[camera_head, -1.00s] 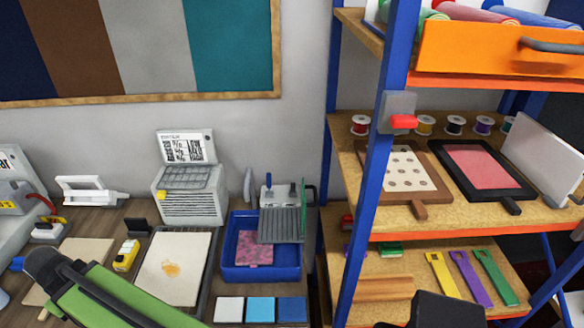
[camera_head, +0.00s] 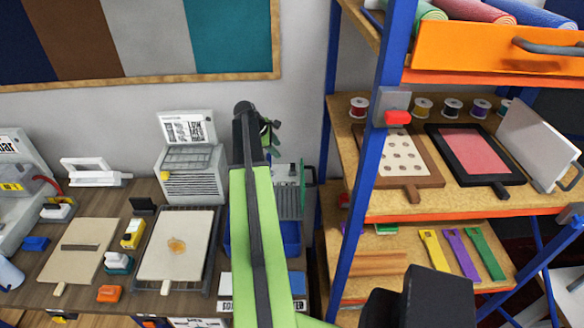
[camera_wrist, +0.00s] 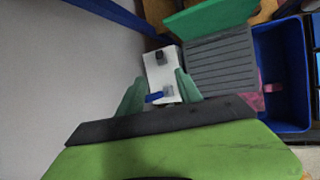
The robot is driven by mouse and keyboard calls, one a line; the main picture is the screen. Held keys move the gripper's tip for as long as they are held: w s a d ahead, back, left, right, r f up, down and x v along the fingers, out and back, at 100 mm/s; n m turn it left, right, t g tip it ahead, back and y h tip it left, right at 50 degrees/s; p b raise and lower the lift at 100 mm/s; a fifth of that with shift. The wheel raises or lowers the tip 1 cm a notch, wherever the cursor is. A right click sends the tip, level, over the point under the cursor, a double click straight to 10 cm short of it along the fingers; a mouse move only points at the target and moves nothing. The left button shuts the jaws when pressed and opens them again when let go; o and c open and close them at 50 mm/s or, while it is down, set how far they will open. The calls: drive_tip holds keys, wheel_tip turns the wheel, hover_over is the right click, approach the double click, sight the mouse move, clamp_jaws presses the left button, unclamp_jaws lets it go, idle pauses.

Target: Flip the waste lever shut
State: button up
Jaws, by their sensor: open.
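A small white fixture (camera_wrist: 150,72) stands against the wall behind the blue tub. It carries a blue lever (camera_wrist: 154,98) and a dark knob (camera_wrist: 162,57). I cannot read any label that tells which is the waste lever. My gripper (camera_wrist: 160,90) is open and empty, and its two green fingers frame the blue lever in the wrist view. I cannot tell whether they touch it. In the head view my gripper (camera_head: 268,132) is above and behind the tub, and my green arm hides much of the fixture (camera_head: 284,170).
The blue tub (camera_head: 291,238) has a grey ridged board (camera_head: 289,203) and a green panel (camera_head: 303,182) at its back. The blue shelf post (camera_head: 365,170) is close on the right. The wall is directly behind.

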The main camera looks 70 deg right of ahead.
sight(292, 167)
drive_tip(key=b+x, duration=1.4)
drive_tip(key=x, duration=0.2)
drive_tip(key=shift+w+f+b, duration=0.1)
drive_tip(key=shift+f+b, duration=0.25)
drive_tip(key=shift+f, duration=0.05)
drive_tip(key=shift+s+d+f+b, duration=0.2)
drive_tip(key=shift+d+f+b, duration=0.15)
drive_tip(key=shift+r, duration=0.15)
drive_tip(key=shift+c, duration=0.4)
clamp_jaws()
